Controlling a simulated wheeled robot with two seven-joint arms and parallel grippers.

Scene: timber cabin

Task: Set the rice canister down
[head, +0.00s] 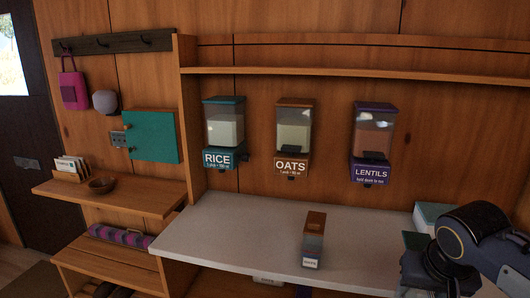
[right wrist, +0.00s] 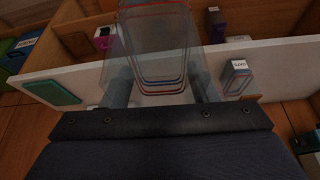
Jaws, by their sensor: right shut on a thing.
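In the right wrist view, my right gripper (right wrist: 158,88) is shut on a clear, see-through canister (right wrist: 158,45) with red and blue lines around its walls. No label shows on it, so the picture alone does not name it as the rice canister. The white counter shows beyond and below it; I cannot tell whether its base touches anything. In the head view my right arm comes in at the lower right, and its gripper and the held canister are out of sight. The white counter (head: 225,235) runs below the wall dispensers. My left gripper is not in view.
A brown-lidded canister (head: 313,240) stands mid-counter. A flat dark green piece (head: 413,240) and a teal-topped box (head: 432,214) are at the right. Rice (head: 224,130), oats (head: 293,135) and lentils (head: 372,140) dispensers hang on the wall. The counter's left part is clear.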

